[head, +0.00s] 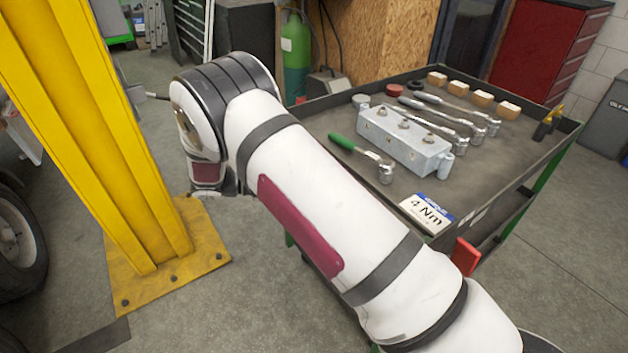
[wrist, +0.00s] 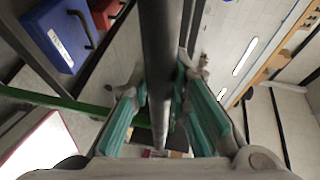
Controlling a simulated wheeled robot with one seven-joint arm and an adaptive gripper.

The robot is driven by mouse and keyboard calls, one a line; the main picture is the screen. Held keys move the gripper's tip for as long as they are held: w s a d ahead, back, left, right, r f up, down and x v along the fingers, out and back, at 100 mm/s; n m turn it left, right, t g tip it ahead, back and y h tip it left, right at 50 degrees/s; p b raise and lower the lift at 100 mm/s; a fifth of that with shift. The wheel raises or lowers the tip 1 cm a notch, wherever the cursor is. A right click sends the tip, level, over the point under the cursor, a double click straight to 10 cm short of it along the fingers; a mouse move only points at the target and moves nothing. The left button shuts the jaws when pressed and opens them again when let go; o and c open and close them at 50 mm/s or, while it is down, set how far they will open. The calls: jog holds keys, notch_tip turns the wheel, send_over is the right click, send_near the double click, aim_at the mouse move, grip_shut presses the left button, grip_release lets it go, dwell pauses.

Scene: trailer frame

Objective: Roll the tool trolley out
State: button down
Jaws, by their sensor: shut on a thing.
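The tool trolley (head: 478,172) stands at the right in the head view, with a dark tray top and green legs. In the wrist view a dark round bar (wrist: 157,45), which looks like the trolley's handle, runs between the teal finger pads. My gripper (wrist: 160,100) is shut on this bar. In the head view my white arm reaches across the trolley's near left side, and it hides the gripper and the handle. A grey metal block (head: 402,140), a green-handled ratchet (head: 345,143), several more ratchets and a "4 Nm" card (head: 427,212) lie on the tray.
A yellow post (head: 95,130) with a bolted base plate (head: 195,255) stands close left of my arm. A tyre (head: 20,240) is at the far left. A green gas cylinder (head: 296,55) and a red cabinet (head: 550,45) stand behind. Floor is clear at lower right.

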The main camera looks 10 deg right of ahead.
jog(key=shift+a+f, duration=0.1)
jog(key=c, duration=1.5)
grip_release()
jog(key=a, duration=0.4)
jog(key=a+r, duration=0.1)
jog(key=a, duration=0.3)
jog(key=a+r, duration=0.1)
jog(key=a, duration=0.2)
jog(key=shift+w+a+r, duration=0.1)
jog(key=shift+w+a, duration=0.2)
jog(key=shift+a, duration=0.1)
